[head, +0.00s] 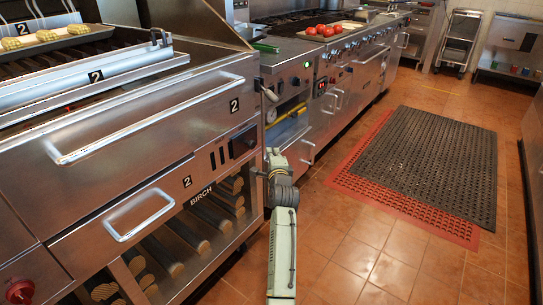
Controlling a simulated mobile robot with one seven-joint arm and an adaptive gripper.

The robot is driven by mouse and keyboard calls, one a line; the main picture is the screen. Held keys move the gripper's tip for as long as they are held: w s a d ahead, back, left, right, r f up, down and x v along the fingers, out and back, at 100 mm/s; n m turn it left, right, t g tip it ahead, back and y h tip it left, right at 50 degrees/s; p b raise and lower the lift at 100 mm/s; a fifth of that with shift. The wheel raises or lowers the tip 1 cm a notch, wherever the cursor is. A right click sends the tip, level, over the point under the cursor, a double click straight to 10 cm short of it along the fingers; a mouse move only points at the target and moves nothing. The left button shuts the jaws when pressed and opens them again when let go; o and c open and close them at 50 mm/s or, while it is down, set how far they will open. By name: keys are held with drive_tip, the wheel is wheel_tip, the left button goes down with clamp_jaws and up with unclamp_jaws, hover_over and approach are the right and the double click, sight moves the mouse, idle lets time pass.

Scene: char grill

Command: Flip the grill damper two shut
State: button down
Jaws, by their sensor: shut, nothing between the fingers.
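The charcoal grill is the large steel unit with BIRCH lettering (203,193) at the left, marked with several "2" labels (234,105). A grey lever-like part (268,93) sticks out at its right side, by the upper "2" label; it may be the damper, but I cannot tell its position. My arm reaches up from the bottom middle. My gripper (259,173) is small and partly hidden by my wrist, close to the grill's lower right front edge and below the lever. It is shut with nothing held. I cannot tell whether it touches the grill.
A range line with tomatoes (329,29) on a tray runs along the back. A black mat (430,155) lies on a red mat.

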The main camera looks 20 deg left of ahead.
drive_tip(key=shift+w+a+p, duration=0.35)
drive_tip(key=shift+w+a, duration=0.1)
drive_tip(key=shift+a, duration=0.3)
drive_tip(key=shift+w+a+p, duration=0.35)
drive_tip(key=shift+w+a, duration=0.05)
drive_tip(key=shift+a, duration=0.35)
drive_tip(key=shift+w+a+p, duration=0.35)
drive_tip(key=shift+w+a, duration=0.1)
drive_tip(key=shift+a, duration=0.3)
drive_tip(key=s+a+p, duration=0.4)
drive_tip(key=s+p, duration=0.1)
drive_tip(key=s, duration=0.6)
drive_tip(key=shift+a, duration=0.15)
